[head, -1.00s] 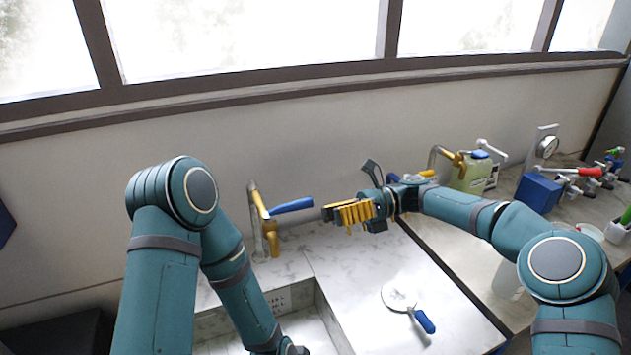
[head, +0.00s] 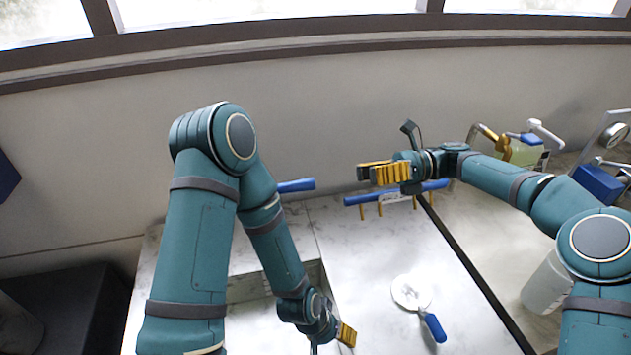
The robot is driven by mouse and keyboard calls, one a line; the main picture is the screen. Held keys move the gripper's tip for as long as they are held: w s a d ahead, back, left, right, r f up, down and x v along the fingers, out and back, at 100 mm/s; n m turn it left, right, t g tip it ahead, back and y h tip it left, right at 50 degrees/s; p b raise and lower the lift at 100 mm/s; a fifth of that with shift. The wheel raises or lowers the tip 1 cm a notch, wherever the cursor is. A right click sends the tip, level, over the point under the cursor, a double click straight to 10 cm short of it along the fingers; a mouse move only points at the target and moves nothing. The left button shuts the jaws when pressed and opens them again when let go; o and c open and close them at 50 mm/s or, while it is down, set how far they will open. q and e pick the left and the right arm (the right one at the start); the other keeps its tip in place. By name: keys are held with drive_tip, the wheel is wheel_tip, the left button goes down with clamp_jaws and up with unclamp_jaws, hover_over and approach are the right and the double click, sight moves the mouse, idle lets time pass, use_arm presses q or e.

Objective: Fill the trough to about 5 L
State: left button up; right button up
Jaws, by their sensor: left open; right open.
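The trough (head: 312,278) is a pale marble-look basin sunk in the counter at lower centre. My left arm covers much of it, and I cannot tell its water level. A blue lever (head: 297,186) of the tap shows behind my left arm; the tap's brass body and spout are hidden. My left gripper (head: 346,336) is open, low in the picture by the trough's right side, with yellow finger pads. My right gripper (head: 384,173) is open and empty, above the back of the counter, right of the lever and apart from it.
A white round tool with a blue handle (head: 434,327) lies on the counter. A white container (head: 545,285), a second brass tap (head: 487,132) and a greenish jug (head: 524,155) are at right.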

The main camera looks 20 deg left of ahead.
sight(283, 188)
drive_tip(key=x, duration=1.4)
drive_tip(key=shift+s+d+r, duration=0.1)
drive_tip(key=shift+s+r, duration=0.05)
drive_tip(key=shift+s, duration=0.05)
drive_tip(key=shift+o, duration=0.3)
clamp_jaws()
